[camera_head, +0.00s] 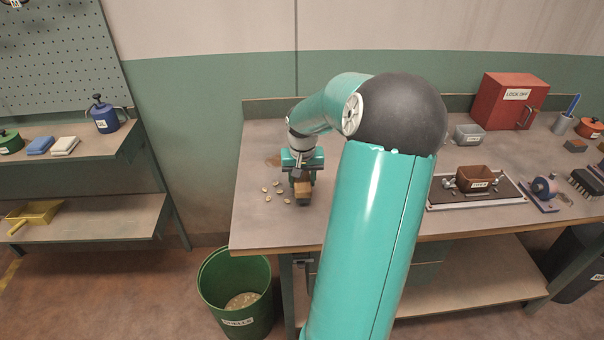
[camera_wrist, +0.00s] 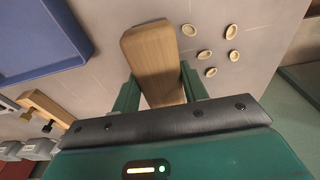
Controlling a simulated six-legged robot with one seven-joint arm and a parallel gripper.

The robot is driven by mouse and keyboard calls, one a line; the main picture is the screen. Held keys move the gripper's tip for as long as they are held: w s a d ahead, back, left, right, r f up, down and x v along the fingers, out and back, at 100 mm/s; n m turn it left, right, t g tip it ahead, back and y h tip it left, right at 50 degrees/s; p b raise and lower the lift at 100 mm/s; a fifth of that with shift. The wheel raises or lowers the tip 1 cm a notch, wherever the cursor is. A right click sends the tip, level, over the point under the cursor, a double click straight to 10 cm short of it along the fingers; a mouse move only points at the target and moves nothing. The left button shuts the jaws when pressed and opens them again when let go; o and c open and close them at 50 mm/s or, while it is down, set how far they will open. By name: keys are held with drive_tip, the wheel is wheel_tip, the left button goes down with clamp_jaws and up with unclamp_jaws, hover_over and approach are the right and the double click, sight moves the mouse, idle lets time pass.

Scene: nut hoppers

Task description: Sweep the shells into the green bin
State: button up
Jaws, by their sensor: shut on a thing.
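My gripper (camera_head: 302,175) is low over the left end of the workbench, shut on a wooden brush (camera_head: 303,189). In the wrist view my gripper (camera_wrist: 160,92) has a finger on each side of the brush's wooden back (camera_wrist: 155,55); no bristles show. Several small pale shells (camera_head: 278,190) lie loose on the bench just left of the brush. In the wrist view the shells (camera_wrist: 210,45) lie right of it, apart from it. The green bin (camera_head: 235,285) stands on the floor below the bench's front left edge, with pale bits at its bottom.
The workbench (camera_head: 255,222) is bare around the shells. A blue tray (camera_wrist: 40,40) shows in the wrist view. Right of my arm are a brown box on a plate (camera_head: 475,180) and a red cabinet (camera_head: 508,100). A shelf (camera_head: 90,225) with a yellow dustpan (camera_head: 35,215) stands left.

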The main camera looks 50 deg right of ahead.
drive_tip(key=shift+f, duration=0.85)
idle(0.8)
drive_tip(key=shift+w+a, duration=1.75)
drive_tip(key=shift+w, duration=0.2)
drive_tip(key=shift+w+a, duration=1.7)
drive_tip(key=shift+w, duration=0.3)
drive_tip(key=shift+w+a, duration=1.75)
drive_tip(key=shift+w, duration=0.2)
drive_tip(key=shift+w, duration=0.1)
drive_tip(key=shift+w+a, duration=1)
drive_tip(key=shift+w, duration=0.1)
wheel_tip(320, 180, up, 7)
